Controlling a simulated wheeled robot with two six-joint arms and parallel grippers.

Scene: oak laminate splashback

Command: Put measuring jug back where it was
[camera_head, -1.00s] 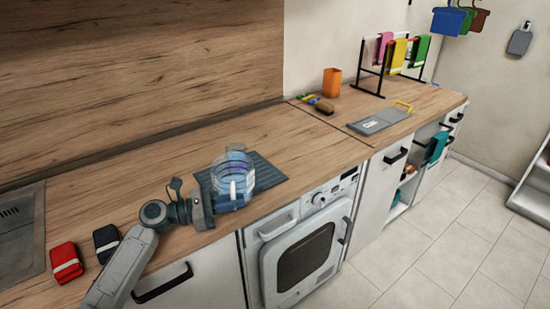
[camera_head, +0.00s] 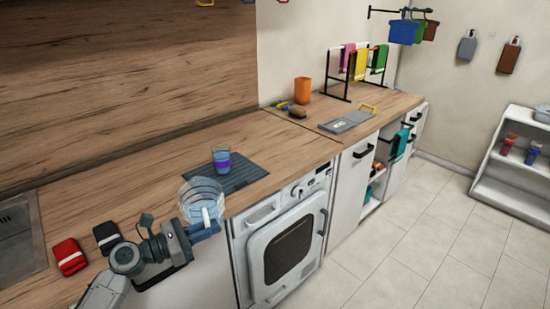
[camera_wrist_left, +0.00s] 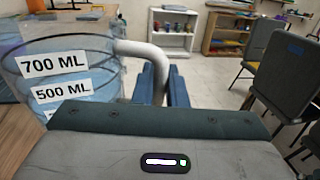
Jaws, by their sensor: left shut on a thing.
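The clear measuring jug (camera_head: 201,190) is upright at the counter's front edge, just in front of the dark ribbed mat. My left gripper (camera_head: 207,230) is shut on its white handle. In the left wrist view the jug (camera_wrist_left: 62,73) fills the left side, with 700 ML and 500 ML labels. Its white handle (camera_wrist_left: 146,50) curves down between the blue fingers of the gripper (camera_wrist_left: 161,88). I cannot tell whether the jug's base touches the counter. My right gripper is not in view.
A blue glass with a purple band (camera_head: 221,158) stands on the mat (camera_head: 248,172). A red pack (camera_head: 68,256) and a black pack (camera_head: 107,237) lie to the left, near the sink (camera_head: 15,240).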

